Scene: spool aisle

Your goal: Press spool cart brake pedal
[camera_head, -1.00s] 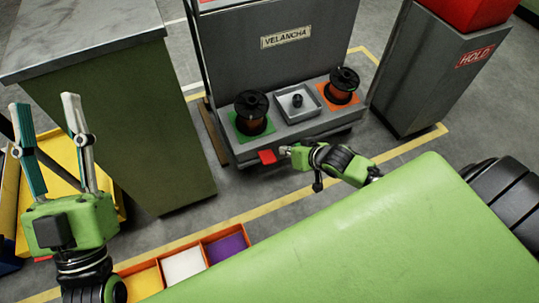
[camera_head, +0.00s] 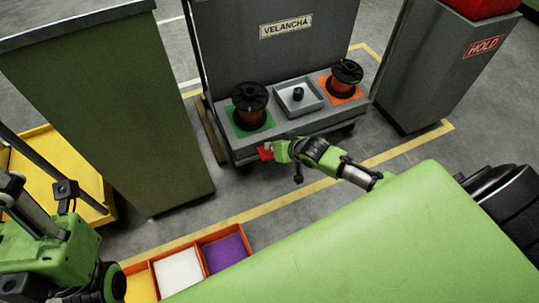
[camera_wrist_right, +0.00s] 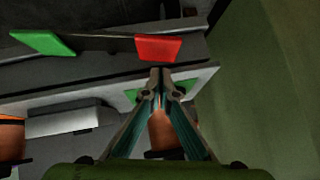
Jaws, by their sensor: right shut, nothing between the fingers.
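The spool cart (camera_head: 300,139), grey with a VELANCHA plate, stands at the centre of the head view. Its red pedal (camera_head: 265,153) sticks out low at the front. My right gripper (camera_head: 274,151) is shut and empty, with its tips at the red pedal. In the wrist view the red pedal (camera_wrist_right: 158,48) lies just beyond the closed fingertips (camera_wrist_right: 160,74); I cannot tell if they touch. A green pedal (camera_wrist_right: 43,42) shows to the left there. My left gripper (camera_head: 40,240) is at the lower left, with its fingers not clearly visible.
Two copper spools (camera_head: 250,106) (camera_head: 345,76) and a small tray (camera_head: 299,98) sit on the cart. A green cabinet (camera_head: 110,110) stands left, a grey HOLD bin (camera_head: 440,70) right. An orange divided box (camera_head: 202,262) is in front. Yellow lines mark the floor.

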